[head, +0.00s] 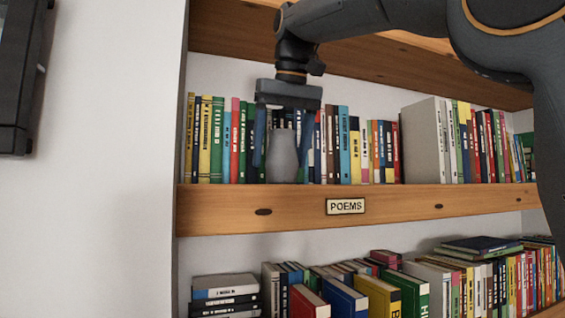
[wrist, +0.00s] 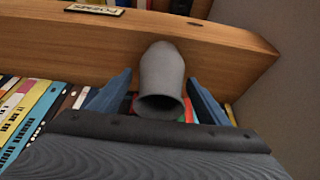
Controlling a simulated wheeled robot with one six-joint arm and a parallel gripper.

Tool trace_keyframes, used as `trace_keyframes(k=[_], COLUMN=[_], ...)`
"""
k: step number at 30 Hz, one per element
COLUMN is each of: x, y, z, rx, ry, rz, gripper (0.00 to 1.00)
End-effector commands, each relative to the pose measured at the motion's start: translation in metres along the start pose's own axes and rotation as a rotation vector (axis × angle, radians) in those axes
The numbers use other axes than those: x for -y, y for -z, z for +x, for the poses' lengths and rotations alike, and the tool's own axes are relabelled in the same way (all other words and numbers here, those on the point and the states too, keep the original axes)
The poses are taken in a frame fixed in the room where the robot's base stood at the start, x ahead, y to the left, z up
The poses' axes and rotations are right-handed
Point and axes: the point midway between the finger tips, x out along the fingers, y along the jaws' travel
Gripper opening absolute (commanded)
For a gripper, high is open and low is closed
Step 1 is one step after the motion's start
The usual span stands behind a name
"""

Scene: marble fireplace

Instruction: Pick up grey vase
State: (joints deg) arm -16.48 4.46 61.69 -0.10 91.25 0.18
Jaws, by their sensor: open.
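The grey vase (head: 283,156) stands upright on the wooden shelf in the head view, in front of a row of books. The fingers are apart, and a gap shows between each finger and the vase. The lower finger ends are partly hidden.
Books (head: 220,140) line the shelf close behind the vase and to both sides. The shelf's front edge (head: 400,203) carries a "POEMS" label (head: 346,206). An upper shelf (head: 235,30) lies above, near my arm. More books (head: 375,295) fill the lower shelf.

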Motion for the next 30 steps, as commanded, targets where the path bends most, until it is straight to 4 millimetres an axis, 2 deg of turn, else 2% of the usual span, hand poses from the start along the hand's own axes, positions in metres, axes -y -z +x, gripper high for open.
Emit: trace_keyframes(k=[6, 14, 23, 30], x=[-0.001, -0.002, -0.002, -0.002], y=[0.0, 0.0, 0.0, 0.0], z=[0.022, 0.024, 0.024, 0.023], rx=[0.002, 0.0, 0.0, -0.001], ry=[-0.001, -0.002, -0.002, -0.002], rz=[0.002, 0.003, 0.003, 0.003], gripper=[0.7, 0.7, 0.19, 0.18])
